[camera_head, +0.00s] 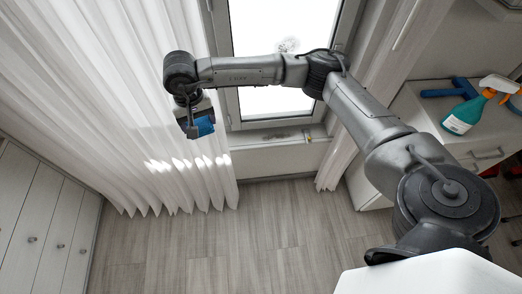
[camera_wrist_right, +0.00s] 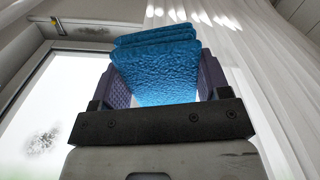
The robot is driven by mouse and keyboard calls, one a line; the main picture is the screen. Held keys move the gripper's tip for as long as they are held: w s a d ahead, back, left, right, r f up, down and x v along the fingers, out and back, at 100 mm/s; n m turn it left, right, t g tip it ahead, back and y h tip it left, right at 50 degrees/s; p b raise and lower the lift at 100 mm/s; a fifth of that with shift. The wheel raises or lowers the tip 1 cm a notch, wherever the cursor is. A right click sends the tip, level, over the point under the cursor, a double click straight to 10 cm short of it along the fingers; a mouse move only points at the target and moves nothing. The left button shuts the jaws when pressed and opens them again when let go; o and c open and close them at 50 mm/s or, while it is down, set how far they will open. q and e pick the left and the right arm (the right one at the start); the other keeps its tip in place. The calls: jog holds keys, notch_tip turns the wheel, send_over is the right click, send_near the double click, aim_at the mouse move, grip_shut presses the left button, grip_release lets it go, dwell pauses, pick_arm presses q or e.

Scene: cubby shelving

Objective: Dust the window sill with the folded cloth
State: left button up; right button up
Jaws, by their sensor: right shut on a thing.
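The folded cloth (camera_head: 204,126) is blue and sits in my right gripper (camera_head: 196,127), left of the window in front of the white curtain. In the right wrist view the cloth (camera_wrist_right: 158,65) is clamped between the two purple finger pads of the gripper (camera_wrist_right: 160,80), with its folded layers showing. The window sill (camera_head: 270,138) lies below the window, to the right of the gripper and apart from it. It carries a brownish dusty patch near its middle. In the right wrist view part of the sill (camera_wrist_right: 90,31) shows at the upper left. My left gripper is not in view.
White curtains (camera_head: 110,90) hang left and right of the window (camera_head: 275,100), whose glass has a grey smudge. A small yellowish item (camera_head: 308,138) is at the sill's right. A counter at right holds a spray bottle (camera_head: 464,115) and a blue squeegee (camera_head: 450,90).

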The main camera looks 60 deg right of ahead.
jog(key=s+d+f+m+b, duration=0.1)
jog(key=d+f+b, duration=0.4)
jog(key=f, duration=0.6)
jog(key=d+f+m+b, duration=0.1)
jog(key=d+f+b, duration=0.2)
jog(key=d+f, duration=0.65)
jog(key=m+b, duration=0.1)
jog(key=b, duration=1.4)
send_over(261, 144)
notch_tip(261, 144, down, 21)
jog(key=shift+r, duration=0.1)
jog(key=shift+w+f, duration=0.1)
jog(key=shift+f, duration=0.1)
jog(key=shift+f+b, duration=0.7)
jog(key=shift+f, duration=0.5)
